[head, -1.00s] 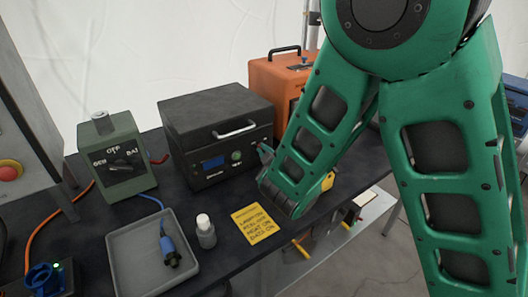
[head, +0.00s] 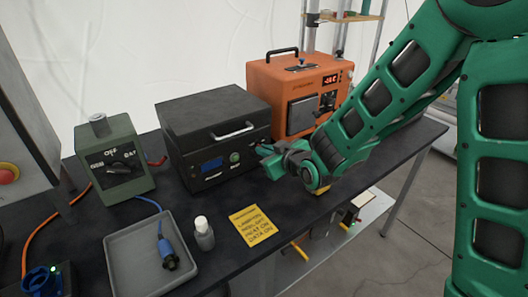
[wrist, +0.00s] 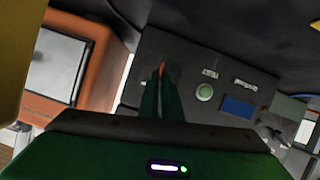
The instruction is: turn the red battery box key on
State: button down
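The black box (head: 215,125) with a lid handle, a small blue display and a green button stands on the dark bench; it also shows in the wrist view (wrist: 190,65). My gripper (head: 264,156) reaches in from the right to the right end of its front face. In the wrist view my two green fingers (wrist: 161,80) are close together, pointing at that face. A small red piece (wrist: 162,69), which looks like the key, shows between the fingertips. The fingers hide most of it, and its turn angle cannot be read.
An orange box (head: 292,88) with a red readout stands just right of the black box. A green selector box (head: 112,160) stands to the left. A grey tray (head: 135,262) with a blue connector, a small bottle (head: 204,236) and a yellow note (head: 253,226) lie in front.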

jog(key=shift+w+d+m, duration=0.2)
jog(key=shift+d+m, duration=0.1)
dwell(0.4)
jog(key=c, duration=2)
grip_release()
jog(key=shift+f, duration=0.1)
jog(key=shift+a, duration=0.15)
jog(key=shift+s, duration=0.15)
